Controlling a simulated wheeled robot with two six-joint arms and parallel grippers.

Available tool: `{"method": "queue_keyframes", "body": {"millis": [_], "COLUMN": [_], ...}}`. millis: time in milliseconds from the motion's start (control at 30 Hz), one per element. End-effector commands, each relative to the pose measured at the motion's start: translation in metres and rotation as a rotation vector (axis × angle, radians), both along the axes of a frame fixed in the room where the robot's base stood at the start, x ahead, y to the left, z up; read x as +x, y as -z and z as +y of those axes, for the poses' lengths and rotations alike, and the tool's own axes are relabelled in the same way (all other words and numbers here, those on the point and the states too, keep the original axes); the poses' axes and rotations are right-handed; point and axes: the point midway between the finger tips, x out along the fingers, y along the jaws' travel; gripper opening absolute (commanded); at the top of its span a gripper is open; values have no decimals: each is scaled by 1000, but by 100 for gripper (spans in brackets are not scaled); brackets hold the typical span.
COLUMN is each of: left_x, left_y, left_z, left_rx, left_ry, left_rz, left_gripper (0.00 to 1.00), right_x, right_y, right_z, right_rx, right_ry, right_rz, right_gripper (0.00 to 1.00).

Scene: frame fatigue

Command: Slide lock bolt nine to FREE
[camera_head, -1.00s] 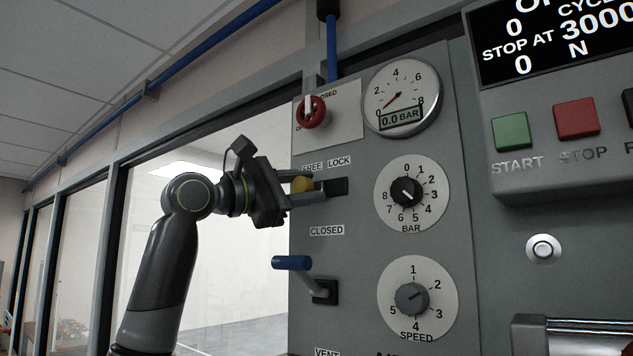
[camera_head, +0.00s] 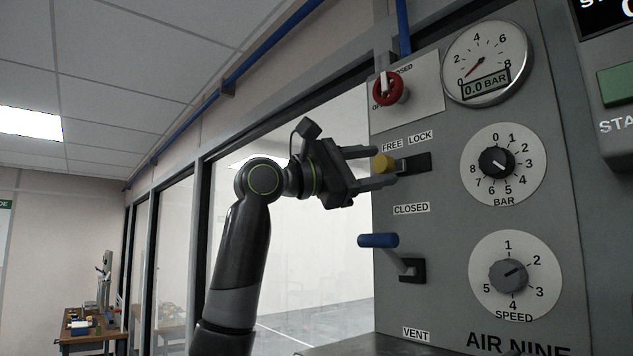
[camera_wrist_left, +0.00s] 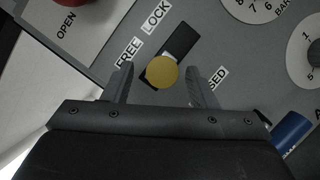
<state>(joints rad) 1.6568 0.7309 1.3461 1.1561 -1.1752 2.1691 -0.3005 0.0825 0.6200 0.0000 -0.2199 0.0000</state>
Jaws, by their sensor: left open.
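The lock bolt has a yellow round knob (camera_head: 382,164) in a dark horizontal slot (camera_head: 416,162) on the grey panel, under the labels FREE and LOCK. The knob stands at the FREE end, on the left of the slot. My left gripper (camera_head: 381,167) is open, one finger above the knob and one below it. In the left wrist view the knob (camera_wrist_left: 163,72) lies between the two spread fingers, with a gap on each side. My right gripper is not in view.
A red valve knob (camera_head: 389,89) sits above the bolt and a blue-handled lever (camera_head: 378,240) below it. A pressure gauge (camera_head: 487,62), a BAR dial (camera_head: 497,162) and a SPEED dial (camera_head: 509,275) are to the right. A workbench (camera_head: 92,338) stands far left.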

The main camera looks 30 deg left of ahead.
Motion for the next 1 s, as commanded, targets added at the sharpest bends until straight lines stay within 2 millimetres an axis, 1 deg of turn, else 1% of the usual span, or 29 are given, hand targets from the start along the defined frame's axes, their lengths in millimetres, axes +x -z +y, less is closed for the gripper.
{"method": "queue_keyframes", "body": {"millis": [33,100,300,500,600,700,1000], "left_x": [-9,-22,-60,-92,-103,-110,-115], "left_y": [8,12,23,30,32,33,32], "left_z": [9,20,51,78,87,93,96], "left_rx": [0,0,-1,-3,-2,-3,-3], "left_ry": [-6,-7,-8,-6,-6,-5,-4], "left_rz": [-3,-4,-4,-3,-3,-1,-1], "left_gripper": [52,52,52,52,52,52,52], "right_x": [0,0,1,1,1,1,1], "right_y": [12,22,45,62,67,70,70], "right_z": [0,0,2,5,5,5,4], "right_rx": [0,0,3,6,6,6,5], "right_ry": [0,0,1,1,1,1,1], "right_rz": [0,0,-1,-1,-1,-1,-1], "right_gripper": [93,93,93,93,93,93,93]}}
